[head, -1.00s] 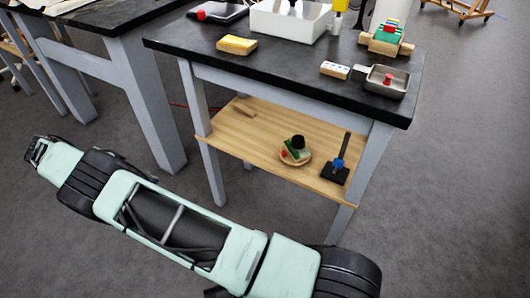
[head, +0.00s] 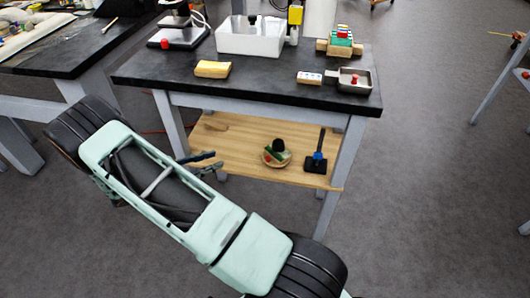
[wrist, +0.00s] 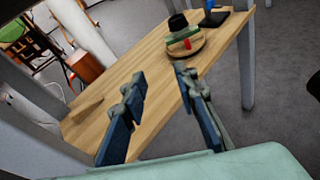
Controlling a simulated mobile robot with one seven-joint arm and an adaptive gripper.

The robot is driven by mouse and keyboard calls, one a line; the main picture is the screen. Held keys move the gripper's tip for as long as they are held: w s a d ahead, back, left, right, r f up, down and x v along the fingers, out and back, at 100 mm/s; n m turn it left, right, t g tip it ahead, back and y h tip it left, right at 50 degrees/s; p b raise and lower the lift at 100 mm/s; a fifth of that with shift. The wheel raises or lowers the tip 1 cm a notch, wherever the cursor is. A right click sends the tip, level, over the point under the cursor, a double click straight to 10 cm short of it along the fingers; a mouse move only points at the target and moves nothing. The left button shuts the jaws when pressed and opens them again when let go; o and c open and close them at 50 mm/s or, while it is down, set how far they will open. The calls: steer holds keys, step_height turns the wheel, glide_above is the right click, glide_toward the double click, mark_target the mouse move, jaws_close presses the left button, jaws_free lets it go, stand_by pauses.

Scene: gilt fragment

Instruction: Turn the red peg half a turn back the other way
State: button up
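Several small red parts show, and I cannot tell surely which is the red peg. One red knob-like piece (head: 355,79) stands in a small metal pan on the black tabletop. Another red piece (head: 165,43) is at the tabletop's back left. A third red piece (wrist: 187,43) is on the round wooden dish on the lower shelf, beside a green block and a black cylinder. My gripper (head: 213,162) is at the front left of the lower shelf, apart from all of these. In the wrist view my gripper (wrist: 160,80) is open and empty, its fingers pointing toward the shelf.
The wooden lower shelf (head: 235,148) is largely bare on its left. A black stand with a blue clamp (head: 317,157) is right of the dish. Grey table legs (head: 345,150) flank the shelf.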

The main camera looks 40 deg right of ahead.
steer(key=s+d+n+t+p, duration=0.1)
steer(key=s+d+n+t, duration=0.1)
steer(key=s+d, duration=0.25)
steer(key=n+y+p, duration=0.1)
steer(key=n+y, duration=0.1)
glide_toward(267, 158)
steer(key=shift+t, duration=0.3)
steer(key=b+x, duration=0.1)
steer(key=x, duration=0.8)
steer(key=shift+s+b, duration=0.15)
steer(key=shift+b, duration=0.15)
jaws_close()
